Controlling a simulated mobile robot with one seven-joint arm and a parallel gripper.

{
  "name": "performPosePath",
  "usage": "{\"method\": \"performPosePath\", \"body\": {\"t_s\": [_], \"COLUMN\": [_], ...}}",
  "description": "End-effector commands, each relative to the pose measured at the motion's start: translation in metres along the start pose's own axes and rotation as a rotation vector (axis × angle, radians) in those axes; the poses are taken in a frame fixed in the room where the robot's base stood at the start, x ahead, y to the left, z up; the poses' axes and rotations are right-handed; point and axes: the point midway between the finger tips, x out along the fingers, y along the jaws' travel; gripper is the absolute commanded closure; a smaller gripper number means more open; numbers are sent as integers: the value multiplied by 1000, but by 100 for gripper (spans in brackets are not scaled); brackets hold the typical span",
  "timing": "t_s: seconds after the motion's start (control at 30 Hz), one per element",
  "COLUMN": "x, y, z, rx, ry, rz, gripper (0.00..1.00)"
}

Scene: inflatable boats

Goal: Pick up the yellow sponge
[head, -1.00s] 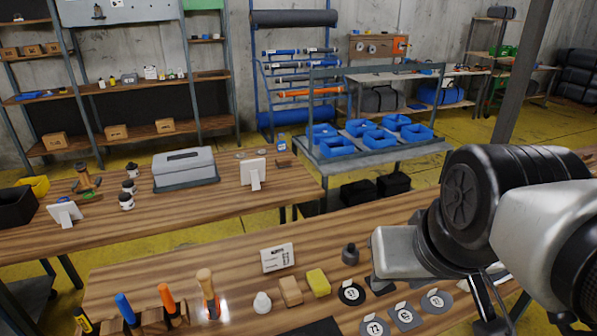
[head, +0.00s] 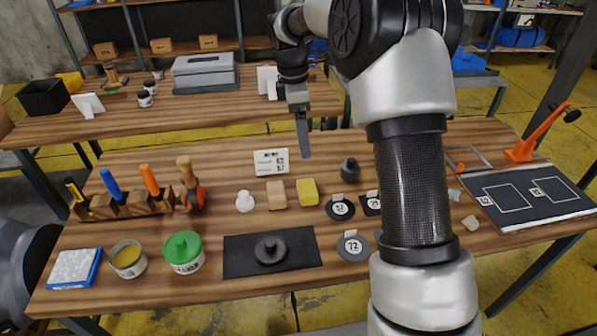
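The yellow sponge (head: 307,192) is a small block lying on the wooden workbench (head: 330,270), near its middle. A tan block (head: 276,195) lies just left of it, with a small gap between them. My gripper (head: 304,150) hangs above the far part of the bench, pointing down, behind the sponge in the picture. It appears edge-on, so I cannot tell how far its fingers are apart. Nothing shows in it. My arm covers the bench to the right of the sponge.
A dark weight-like piece (head: 350,170) and round black patches (head: 341,208) are right of the sponge. A black mat (head: 240,258) lies in front.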

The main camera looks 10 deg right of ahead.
Motion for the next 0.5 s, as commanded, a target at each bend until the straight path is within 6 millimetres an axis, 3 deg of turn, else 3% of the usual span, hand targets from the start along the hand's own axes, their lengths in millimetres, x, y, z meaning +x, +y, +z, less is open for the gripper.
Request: {"method": "performPosePath", "body": {"t_s": [0.03, 0.13, 0.27, 0.5], "x": [15, 28, 48, 101], "y": [6, 11, 11, 9], "z": [-2, -5, -5, -5], "rx": [-30, -68, -80, -78], "ry": [1, 1, 0, 0], "rz": [-12, -23, -27, -29], "gripper": [8, 8, 8, 8]}}
